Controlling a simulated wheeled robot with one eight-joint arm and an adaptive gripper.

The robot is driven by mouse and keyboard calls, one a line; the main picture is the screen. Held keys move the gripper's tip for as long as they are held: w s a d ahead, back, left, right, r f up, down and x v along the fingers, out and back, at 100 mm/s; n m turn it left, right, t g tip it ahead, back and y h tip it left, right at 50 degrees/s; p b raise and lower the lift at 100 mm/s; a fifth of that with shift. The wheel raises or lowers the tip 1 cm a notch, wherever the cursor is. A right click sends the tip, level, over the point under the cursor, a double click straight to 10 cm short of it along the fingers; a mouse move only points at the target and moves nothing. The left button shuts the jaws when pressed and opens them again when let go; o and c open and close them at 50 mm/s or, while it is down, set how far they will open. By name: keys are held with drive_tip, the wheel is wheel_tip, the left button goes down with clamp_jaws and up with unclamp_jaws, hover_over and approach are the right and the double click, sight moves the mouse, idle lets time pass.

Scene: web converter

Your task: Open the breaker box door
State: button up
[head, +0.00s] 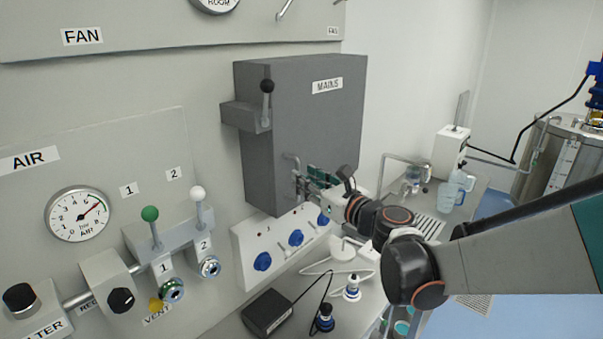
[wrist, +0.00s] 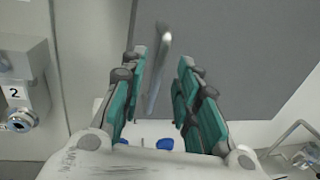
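The grey breaker box (head: 310,115), labelled MAINS, is mounted on the wall in the middle of the head view. Its door looks closed. The metal door handle (head: 291,160) is at the door's lower left. In the wrist view the handle (wrist: 160,65) stands between the two green-padded fingers, with gaps on both sides. My gripper (head: 306,179) is at the lower part of the door, close to the handle. It is open in the wrist view (wrist: 163,75). Whether the handle is fully within the fingers' depth is hard to tell.
A black-knobbed lever (head: 267,95) projects from the box's left side. Below is a white panel with blue sockets (head: 296,237). Plugs, cables and a black adapter (head: 267,312) lie on the bench. Valves with green and white knobs (head: 198,194) stand to the left.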

sight(297, 197)
drive_tip(key=shift+x, duration=2.25)
clamp_jaws()
